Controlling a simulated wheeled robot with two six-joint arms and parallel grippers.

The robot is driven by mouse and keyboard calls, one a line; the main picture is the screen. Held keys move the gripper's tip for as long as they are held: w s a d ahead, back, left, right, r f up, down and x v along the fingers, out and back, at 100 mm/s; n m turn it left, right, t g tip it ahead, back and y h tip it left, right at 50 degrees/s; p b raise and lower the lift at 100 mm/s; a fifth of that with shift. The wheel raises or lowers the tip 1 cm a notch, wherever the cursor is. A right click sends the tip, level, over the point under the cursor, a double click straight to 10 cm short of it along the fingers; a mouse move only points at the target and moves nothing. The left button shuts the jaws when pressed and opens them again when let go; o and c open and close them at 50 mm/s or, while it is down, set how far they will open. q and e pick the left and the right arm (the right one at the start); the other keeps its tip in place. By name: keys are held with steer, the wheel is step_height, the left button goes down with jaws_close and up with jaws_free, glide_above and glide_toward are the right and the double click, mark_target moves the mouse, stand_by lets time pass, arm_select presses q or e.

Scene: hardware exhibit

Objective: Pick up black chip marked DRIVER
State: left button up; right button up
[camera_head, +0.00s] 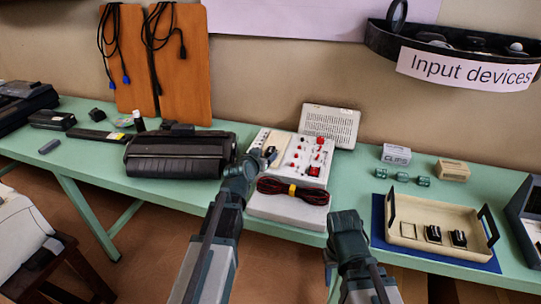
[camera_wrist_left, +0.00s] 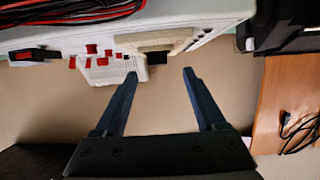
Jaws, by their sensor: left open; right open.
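No DRIVER marking is legible. A small black block (camera_wrist_left: 157,58) shows at the edge of a beige part (camera_wrist_left: 155,40) on the white board (camera_head: 288,205), between my left fingertips in the left wrist view. My left gripper (camera_wrist_left: 159,73) is open and empty, close to that block; it also shows over the board in the head view (camera_head: 266,156), where the arm hides part of it. Two small black chips sit in a beige tray (camera_head: 408,229): one on the left (camera_head: 433,234), one on the right (camera_head: 458,239). My right gripper (camera_head: 330,258) is open, low at the table's front edge, left of the tray.
The board carries red parts and a dark red cable coil (camera_head: 293,190). A black printer (camera_head: 178,155) stands left of it, a white printed panel (camera_head: 330,124) behind. Green cylinders (camera_head: 402,177) and a CLIPS box (camera_head: 396,154) are behind the tray. A black shelf (camera_head: 450,40) overhangs at upper right.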

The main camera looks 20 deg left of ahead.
mark_target(270, 150)
arm_select(q)
steer(key=shift+b+x, duration=1)
steer(key=shift+x, duration=1.65)
steer(key=shift+d+r, duration=0.1)
steer(key=shift+d, duration=0.1)
steer(key=shift+s, duration=0.1)
steer(key=shift+c, duration=0.3)
jaws_close()
